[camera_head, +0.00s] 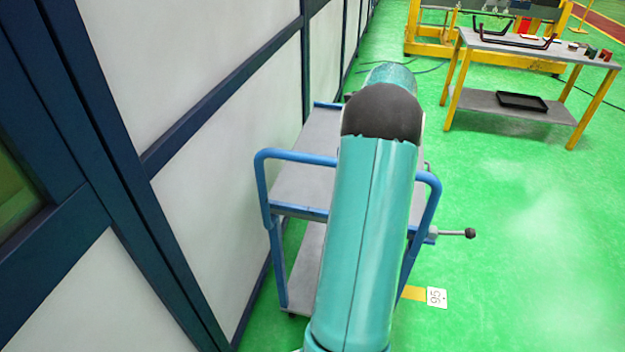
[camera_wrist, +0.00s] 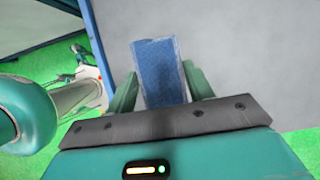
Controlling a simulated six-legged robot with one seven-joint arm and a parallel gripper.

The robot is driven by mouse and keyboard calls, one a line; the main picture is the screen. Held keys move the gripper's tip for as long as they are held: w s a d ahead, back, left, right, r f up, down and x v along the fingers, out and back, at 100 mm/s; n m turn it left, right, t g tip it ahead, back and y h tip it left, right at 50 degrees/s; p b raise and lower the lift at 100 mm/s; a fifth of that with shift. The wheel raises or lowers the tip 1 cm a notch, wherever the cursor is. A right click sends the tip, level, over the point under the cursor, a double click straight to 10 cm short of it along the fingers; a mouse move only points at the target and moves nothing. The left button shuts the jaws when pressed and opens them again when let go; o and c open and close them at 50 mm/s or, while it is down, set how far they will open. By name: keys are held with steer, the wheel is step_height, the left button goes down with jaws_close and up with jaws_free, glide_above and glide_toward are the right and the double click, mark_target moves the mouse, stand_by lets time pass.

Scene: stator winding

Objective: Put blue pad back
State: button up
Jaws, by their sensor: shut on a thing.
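The blue pad (camera_wrist: 162,72) shows in the wrist view as a blue block with pale edges, between the two green fingers of my gripper (camera_wrist: 160,86). My gripper is shut on it. Behind the pad is a flat grey surface (camera_wrist: 245,60), which seems to be the cart top; whether the pad touches it I cannot tell. In the head view my teal arm covers much of the blue cart (camera_head: 300,165), and my gripper and the pad are hidden.
A white panel wall with dark blue frames (camera_head: 220,110) runs close along the left of the cart. A workbench with yellow legs (camera_head: 535,50) holds several items at the upper right. A black tray (camera_head: 522,102) lies on its lower shelf. The green floor to the right is clear.

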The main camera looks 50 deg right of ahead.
mark_target(312, 186)
steer(key=w+a+f, duration=0.3)
steer(key=w+f, duration=0.1)
steer(key=w+a+f, duration=0.2)
steer(key=w, duration=0.1)
steer(key=shift+w+a+f, duration=0.1)
steer(key=shift+a+f, duration=0.2)
steer(key=shift+f, duration=0.05)
steer(key=shift+w+a+f, duration=0.25)
steer(key=shift+f, duration=0.2)
steer(key=x, duration=0.4)
steer(key=shift+s+a, duration=0.1)
steer(key=shift+s, duration=0.05)
steer(key=shift+f, duration=0.4)
steer(key=shift+f, duration=0.1)
steer(key=o, duration=1)
